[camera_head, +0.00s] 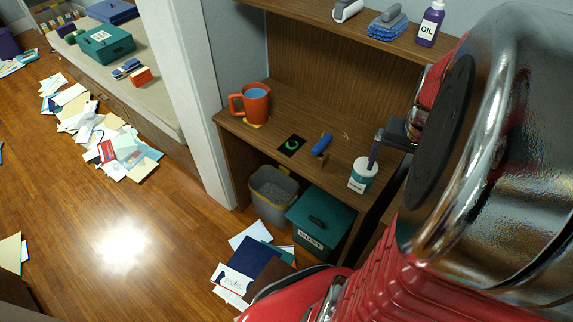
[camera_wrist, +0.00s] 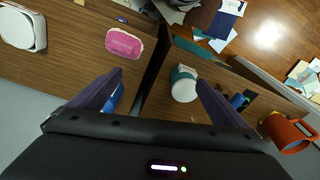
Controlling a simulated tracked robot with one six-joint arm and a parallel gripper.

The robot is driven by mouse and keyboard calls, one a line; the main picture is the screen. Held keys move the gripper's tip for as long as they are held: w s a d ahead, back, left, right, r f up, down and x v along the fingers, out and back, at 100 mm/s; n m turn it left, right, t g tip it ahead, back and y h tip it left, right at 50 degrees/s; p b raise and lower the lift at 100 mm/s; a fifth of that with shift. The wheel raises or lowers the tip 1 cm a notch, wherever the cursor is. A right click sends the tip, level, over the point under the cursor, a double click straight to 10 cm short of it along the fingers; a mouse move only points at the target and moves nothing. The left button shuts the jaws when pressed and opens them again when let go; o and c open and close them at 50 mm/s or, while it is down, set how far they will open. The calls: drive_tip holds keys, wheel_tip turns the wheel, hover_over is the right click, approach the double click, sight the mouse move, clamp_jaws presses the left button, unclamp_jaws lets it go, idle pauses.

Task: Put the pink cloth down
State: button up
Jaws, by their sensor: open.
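The pink cloth (camera_wrist: 124,42) shows in the wrist view, lying flat as a small rounded rectangle on the brown wooden surface, left of a dark divider. It is hidden in the head view. My gripper (camera_wrist: 158,80) has its two purple fingers spread wide with nothing held between them. The cloth is apart from the fingers, beyond the left fingertip in the wrist view. In the head view, part of my gripper (camera_head: 376,150) shows above the desk, near the white-lidded cup; my red arm covers the right side.
The white-lidded cup (camera_head: 363,174) stands at the desk's right; an orange mug (camera_head: 252,103) is at its left. A blue-handled object (camera_head: 322,143) lies between them. A shelf above holds an oil bottle (camera_head: 430,22). A white object (camera_wrist: 22,28) lies left of the cloth.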

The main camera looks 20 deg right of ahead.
drive_tip(key=w+a+r+n+t, duration=0.1)
drive_tip(key=w+a+r+n, duration=0.15)
drive_tip(key=a, duration=0.45)
drive_tip(key=w+a+r+n+t, duration=0.1)
drive_tip(key=w+a+r+n, duration=0.2)
drive_tip(key=a, duration=0.4)
drive_tip(key=s+a+r+n+t, duration=0.1)
drive_tip(key=a+r+n, duration=0.1)
drive_tip(key=a, duration=0.5)
drive_tip(key=a+r+n+t+y, duration=0.1)
drive_tip(key=a+r+n, duration=0.1)
drive_tip(key=a, duration=0.6)
drive_tip(key=shift+s+r+t, duration=0.35)
drive_tip(key=shift+r+t, duration=0.05)
drive_tip(key=shift+r, duration=0.35)
